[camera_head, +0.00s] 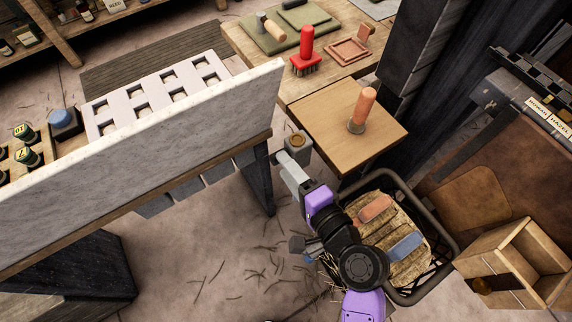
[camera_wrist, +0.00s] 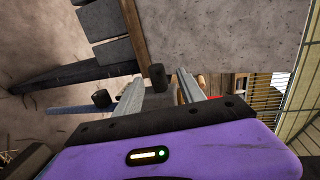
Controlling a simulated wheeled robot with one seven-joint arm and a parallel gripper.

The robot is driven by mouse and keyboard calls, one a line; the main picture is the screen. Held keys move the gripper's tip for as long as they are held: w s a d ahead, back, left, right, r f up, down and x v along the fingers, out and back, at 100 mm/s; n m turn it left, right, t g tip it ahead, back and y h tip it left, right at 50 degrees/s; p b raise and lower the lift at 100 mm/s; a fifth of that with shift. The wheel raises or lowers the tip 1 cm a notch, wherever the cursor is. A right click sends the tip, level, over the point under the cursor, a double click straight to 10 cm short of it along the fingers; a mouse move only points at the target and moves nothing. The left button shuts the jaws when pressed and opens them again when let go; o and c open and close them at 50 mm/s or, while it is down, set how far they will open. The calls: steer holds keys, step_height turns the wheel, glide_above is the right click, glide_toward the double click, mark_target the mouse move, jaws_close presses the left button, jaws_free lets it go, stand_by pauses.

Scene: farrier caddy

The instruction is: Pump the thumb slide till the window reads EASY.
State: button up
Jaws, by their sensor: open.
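My gripper (camera_head: 290,166) is open, off the end of the pale grey slab (camera_head: 150,150) and left of the small wooden table (camera_head: 340,112). A small grey cylinder with a brown top (camera_head: 298,142) shows at its fingertips in the head view. In the wrist view my two fingers (camera_wrist: 160,77) stand apart, and a small dark cylinder (camera_wrist: 157,73) shows between them. I cannot tell whether they touch it. A salmon-handled tool (camera_head: 363,108) stands upright on the small table. I cannot make out a thumb slide, or a window with a readable word, in either view.
A red-handled brush (camera_head: 306,48) and a reddish tray (camera_head: 348,52) are on the bench behind. A wire basket (camera_head: 447,225) is below, by my arm. A wooden box (camera_head: 520,258) stands at the right. The straw-strewn floor (camera_head: 225,265) left of my arm is open.

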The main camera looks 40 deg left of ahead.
steer(key=shift+c, duration=0.5)
steer(key=shift+r, duration=0.15)
steer(key=c, duration=0.3)
steer(key=p, duration=0.1)
steer(key=r, duration=0.1)
steer(key=d+r+p, duration=0.1)
steer(key=shift+w+r+p, duration=0.25)
steer(key=shift+w+p, duration=0.05)
steer(key=shift+w, duration=0.1)
jaws_close()
steer(key=s+d+r+n+h+p, duration=0.15)
steer(key=d+r+n+p, duration=0.25)
steer(key=r+n+p, duration=0.45)
steer(key=a+f+n, duration=0.1)
steer(key=a+n, duration=0.1)
steer(key=n, duration=0.1)
steer(key=w+a+f+n+g, duration=0.1)
steer(key=a+f+n, duration=0.1)
steer(key=a+n, duration=0.1)
steer(key=w+a+f+n+h, duration=0.1)
steer(key=a+n, duration=0.2)
steer(key=shift+f+n, duration=0.25)
steer(key=shift+d+f+p, duration=0.2)
steer(key=shift+f+p, duration=0.2)
steer(key=shift+f, duration=1.75)
